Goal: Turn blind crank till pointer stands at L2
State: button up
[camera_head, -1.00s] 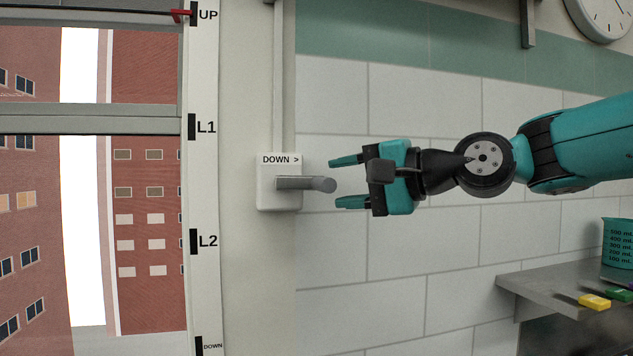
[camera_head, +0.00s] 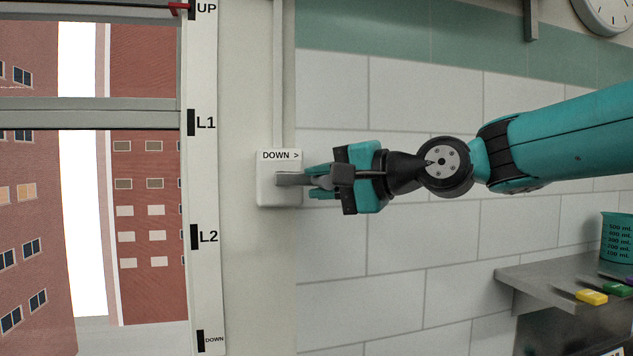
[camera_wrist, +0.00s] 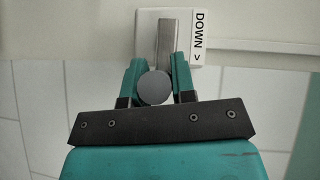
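The crank box (camera_head: 266,188), a white plate marked "DOWN >", is fixed on the wall beside the window. Its grey crank arm (camera_head: 289,180) points right; the crank also shows in the wrist view (camera_wrist: 165,45), with its round knob end (camera_wrist: 154,88) between the fingers. My gripper (camera_head: 318,181) is at the crank, one finger on each side of the knob. In the wrist view the fingers (camera_wrist: 155,80) look close against it; whether they press on it is hard to tell. The red pointer (camera_head: 179,8) stands at the UP mark; the L2 mark (camera_head: 195,237) is well below.
The scale strip (camera_head: 205,180) also carries L1 (camera_head: 192,122) and DOWN (camera_head: 201,340) marks. A metal shelf (camera_head: 540,283) with a teal measuring jug (camera_head: 617,240) and coloured blocks is at the lower right. The tiled wall between is clear.

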jog(key=f+b, duration=0.2)
jog(key=shift+s+a+f, duration=0.1)
jog(key=shift+a+f, duration=0.3)
jog(key=shift+s+a+f+b, duration=0.15)
jog(key=shift+a+f+b, duration=0.2)
jog(key=shift+a+f, duration=0.15)
jog(key=shift+s+a+f+b, duration=0.15)
jog(key=shift+a+f+b, duration=0.2)
jog(key=shift+a+f, duration=0.1)
jog(key=shift+s+a+f, duration=0.15)
jog(key=shift+a+f, duration=0.05)
jog(key=shift+a, duration=0.35)
jog(key=shift+s+a+f, duration=0.15)
jog(key=shift+a+f, duration=0.05)
jog(key=shift+a, duration=0.35)
